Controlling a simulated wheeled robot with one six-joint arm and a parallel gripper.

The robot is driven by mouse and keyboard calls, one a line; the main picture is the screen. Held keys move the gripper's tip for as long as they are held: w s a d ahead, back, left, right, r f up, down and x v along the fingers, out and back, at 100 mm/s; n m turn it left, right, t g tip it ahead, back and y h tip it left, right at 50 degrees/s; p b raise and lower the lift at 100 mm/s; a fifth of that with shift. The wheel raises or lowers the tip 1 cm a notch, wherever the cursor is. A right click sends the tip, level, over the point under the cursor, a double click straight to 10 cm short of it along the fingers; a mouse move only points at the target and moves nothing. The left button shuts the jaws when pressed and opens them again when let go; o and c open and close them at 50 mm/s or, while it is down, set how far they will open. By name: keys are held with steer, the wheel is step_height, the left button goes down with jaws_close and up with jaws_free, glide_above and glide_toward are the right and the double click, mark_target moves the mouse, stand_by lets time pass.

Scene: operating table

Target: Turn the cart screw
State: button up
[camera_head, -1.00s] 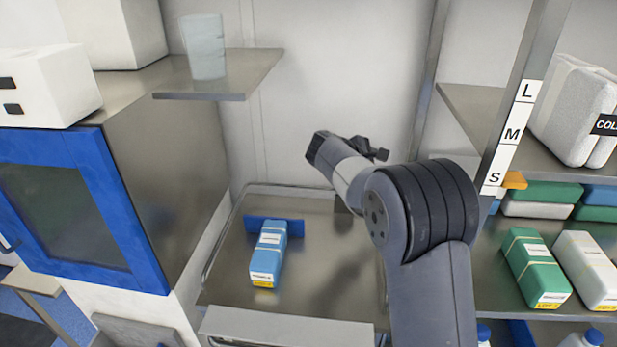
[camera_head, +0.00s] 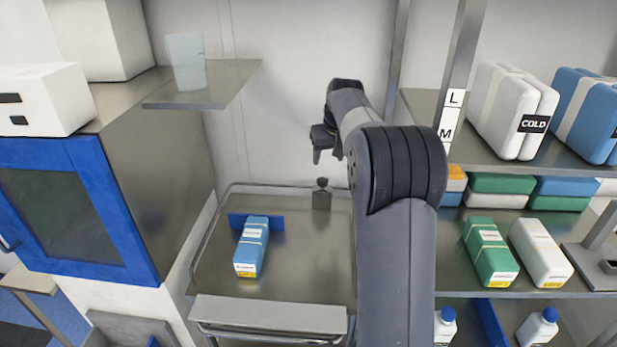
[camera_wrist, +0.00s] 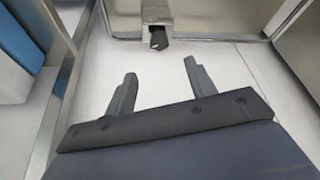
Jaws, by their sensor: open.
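The cart screw (camera_head: 322,184) is a small dark knob on top of a grey metal block (camera_head: 321,201) at the back right of the steel cart (camera_head: 300,260). In the wrist view the dark screw (camera_wrist: 158,38) shows at the block's end, near the top of the picture. My gripper (camera_head: 325,152) is open and empty, above the screw in the head view and apart from it. In the wrist view its two fingers (camera_wrist: 158,78) are spread, with the screw beyond them, between their lines.
A blue and white box (camera_head: 250,250) lies on the cart by a blue bar (camera_head: 236,221). A blue-framed cabinet (camera_head: 150,215) stands left, with a cup (camera_head: 187,62) on a ledge above. Shelves with packs, such as a green one (camera_head: 489,250), stand right.

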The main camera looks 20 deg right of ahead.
mark_target(323, 180)
steer(key=p+x, duration=0.1)
steer(key=x, duration=0.9)
steer(key=shift+w+f, duration=0.1)
steer(key=shift+f, duration=0.2)
steer(key=shift+c, duration=0.5)
steer(key=c, duration=0.9)
